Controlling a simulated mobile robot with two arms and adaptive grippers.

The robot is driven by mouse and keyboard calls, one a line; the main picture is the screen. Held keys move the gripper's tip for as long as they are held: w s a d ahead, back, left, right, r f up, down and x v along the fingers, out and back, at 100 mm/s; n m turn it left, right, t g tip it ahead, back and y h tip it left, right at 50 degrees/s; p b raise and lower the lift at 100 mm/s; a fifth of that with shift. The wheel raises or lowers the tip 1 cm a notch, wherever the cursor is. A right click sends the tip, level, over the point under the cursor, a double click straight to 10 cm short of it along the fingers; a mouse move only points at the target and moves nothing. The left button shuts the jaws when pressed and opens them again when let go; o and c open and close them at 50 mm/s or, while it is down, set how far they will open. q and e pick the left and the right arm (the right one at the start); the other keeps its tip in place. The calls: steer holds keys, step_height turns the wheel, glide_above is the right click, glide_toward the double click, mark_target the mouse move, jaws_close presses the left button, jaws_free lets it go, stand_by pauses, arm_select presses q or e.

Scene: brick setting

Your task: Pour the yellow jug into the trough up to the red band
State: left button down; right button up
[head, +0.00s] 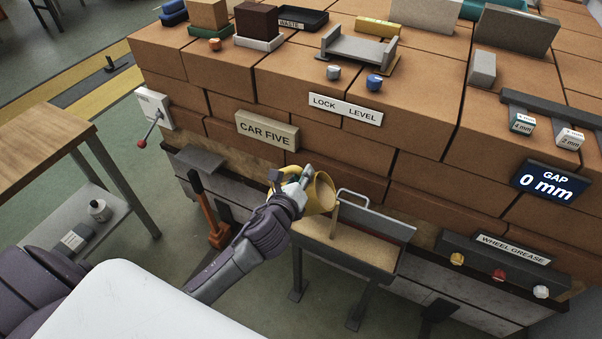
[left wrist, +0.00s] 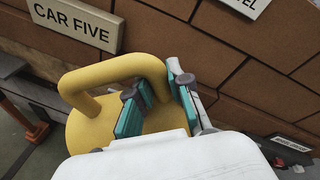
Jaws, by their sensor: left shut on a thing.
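The yellow jug (head: 318,197) is tilted with its open mouth facing right, above the left end of the trough (head: 388,262). My left gripper (head: 297,185) is shut on the jug's handle. In the left wrist view, the teal finger pads (left wrist: 155,102) close on the yellow jug handle (left wrist: 110,72). A narrow tan strip (head: 334,220), which looks like a falling stream, runs from the jug's mouth down to the tan fill (head: 345,243) in the trough. My right gripper is not in view.
A brick wall with a CAR FIVE sign (head: 267,130) and a LOCK LEVEL sign (head: 345,108) rises behind the trough. A red-knobbed lever (head: 150,132) is at its left. A wooden table (head: 38,150) stands left. A WHEEL GREASE shelf (head: 500,262) is right.

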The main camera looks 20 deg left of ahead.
arm_select(q)
steer(key=shift+w+d+f+m+g+y+p, duration=0.15)
steer(key=shift+w+d+m+y+p, duration=0.1)
steer(key=shift+d+m+p, duration=0.55)
steer(key=shift+w+d+f+m+g+y+p, duration=0.15)
steer(key=shift+d+m+y+p, duration=0.1)
steer(key=shift+d+m+p, duration=0.5)
stand_by(0.9)
steer(key=shift+w+d+r+p, duration=0.15)
steer(key=shift+d+r+p, duration=0.1)
steer(key=shift+d+p, duration=0.45)
stand_by(0.5)
steer(key=shift+a, duration=0.1)
step_height(320, 180, up, 3)
steer(key=n+h, duration=0.1)
steer(key=n, duration=0.1)
steer(key=n+t, duration=0.1)
steer(key=n, duration=0.2)
steer(key=shift+h+b, duration=0.35)
steer(key=shift+h, duration=0.05)
steer(key=shift+f, duration=0.1)
